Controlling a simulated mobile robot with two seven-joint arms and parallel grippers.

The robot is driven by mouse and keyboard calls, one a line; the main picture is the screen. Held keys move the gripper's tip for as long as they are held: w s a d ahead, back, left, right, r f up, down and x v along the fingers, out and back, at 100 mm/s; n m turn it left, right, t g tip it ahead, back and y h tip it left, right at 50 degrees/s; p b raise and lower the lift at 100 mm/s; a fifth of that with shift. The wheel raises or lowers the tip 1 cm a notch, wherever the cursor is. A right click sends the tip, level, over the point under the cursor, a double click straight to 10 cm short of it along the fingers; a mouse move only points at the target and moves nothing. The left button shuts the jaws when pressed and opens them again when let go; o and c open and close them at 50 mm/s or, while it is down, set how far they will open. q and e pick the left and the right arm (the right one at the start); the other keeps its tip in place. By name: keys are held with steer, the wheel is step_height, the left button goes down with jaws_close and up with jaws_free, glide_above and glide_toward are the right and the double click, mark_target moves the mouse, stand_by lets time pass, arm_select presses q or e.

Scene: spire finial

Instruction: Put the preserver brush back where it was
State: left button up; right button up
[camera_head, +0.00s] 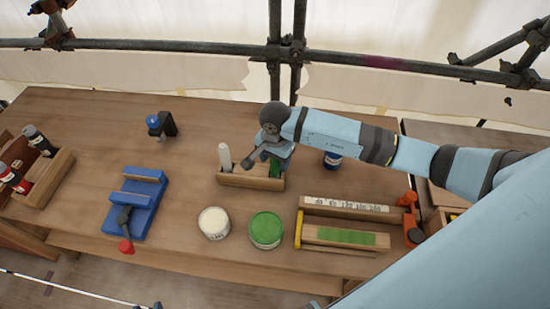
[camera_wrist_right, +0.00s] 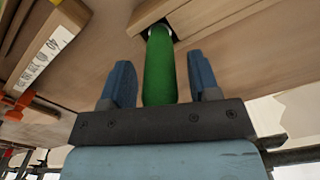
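The green-handled brush, which I take as the preserver brush (camera_wrist_right: 160,70), stands in a hole of the wooden holder (camera_head: 240,180). Its green handle (camera_head: 275,169) shows at the holder's right end in the head view; its bristles are hidden. My right gripper (camera_head: 279,152) is above that end of the holder. In the right wrist view its two blue fingers are open, one on each side of the green handle, with a gap on both sides. A white-handled tool (camera_head: 225,157) stands at the holder's left end. My left gripper is out of view.
In front of the holder stand a cream-topped can (camera_head: 214,223) and a green-topped can (camera_head: 265,230). A wooden fixture with a green strip (camera_head: 345,237) is at right, a blue vise (camera_head: 135,202) at left.

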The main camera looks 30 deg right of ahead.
steer(key=shift+r+p, duration=0.3)
steer(key=shift+p, duration=0.05)
steer(key=shift+r+b, duration=0.35)
step_height(320, 180, up, 10)
steer(key=shift+f+b, duration=0.15)
steer(key=shift+b, duration=0.85)
steer(key=shift+r, duration=0.7)
